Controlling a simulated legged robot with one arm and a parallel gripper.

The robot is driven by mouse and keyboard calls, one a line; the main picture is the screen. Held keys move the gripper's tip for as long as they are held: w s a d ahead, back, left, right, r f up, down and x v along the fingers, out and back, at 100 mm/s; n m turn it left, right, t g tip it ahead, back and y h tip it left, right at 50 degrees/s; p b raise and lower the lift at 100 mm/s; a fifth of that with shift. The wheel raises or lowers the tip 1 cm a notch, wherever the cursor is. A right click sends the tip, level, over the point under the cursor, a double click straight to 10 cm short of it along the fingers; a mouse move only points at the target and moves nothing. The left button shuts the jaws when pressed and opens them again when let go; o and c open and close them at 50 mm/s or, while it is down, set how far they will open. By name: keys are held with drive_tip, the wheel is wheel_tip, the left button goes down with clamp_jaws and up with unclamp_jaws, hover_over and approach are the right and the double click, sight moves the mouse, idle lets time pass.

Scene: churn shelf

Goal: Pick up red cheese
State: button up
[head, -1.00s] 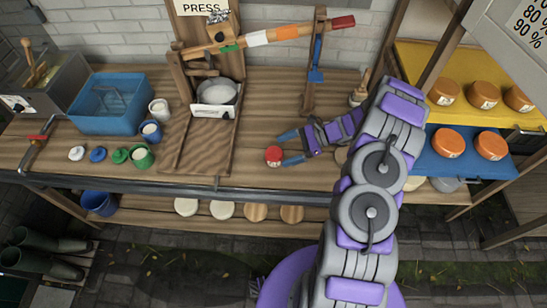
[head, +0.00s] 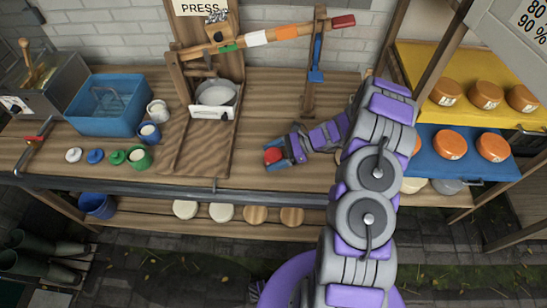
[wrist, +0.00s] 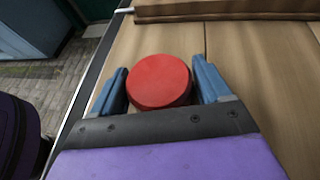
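The red cheese (head: 273,155) is a small round red disc on the wooden bench, near its front edge. In the wrist view the red cheese (wrist: 160,80) sits between the two blue fingers of my gripper (wrist: 161,88). The fingers are spread on either side of it, with narrow gaps seeming to show at its sides. In the head view my gripper (head: 276,155) is low at the bench with its fingers around the cheese. Contact with the fingers is not clear.
A wooden press (head: 214,105) with a lever stands behind and left. Orange cheeses (head: 452,145) sit on the blue shelf (head: 465,168) at right. Bench around the cheese is clear.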

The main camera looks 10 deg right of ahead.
drive_tip(key=c, duration=0.7)
